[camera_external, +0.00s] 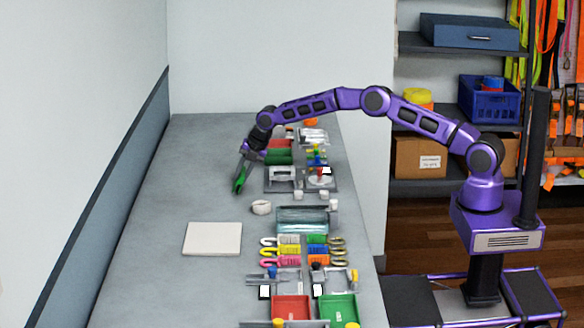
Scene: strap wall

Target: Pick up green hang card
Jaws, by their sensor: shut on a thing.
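My gripper (243,170) is at the far left of my outstretched arm, pointing down over the grey counter. It is shut on a small green thing (239,186), which I take to be the green hang card. The card is tilted and sits at the fingertips. It is too small to read any marking, and I cannot tell whether its lower end touches the counter.
A white square pad (213,239) lies on the counter (160,275) in front of my gripper. A white roll (261,207) is nearby. Trays and several coloured hooked cards (288,251) line the right side. The left side is clear up to the wall.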

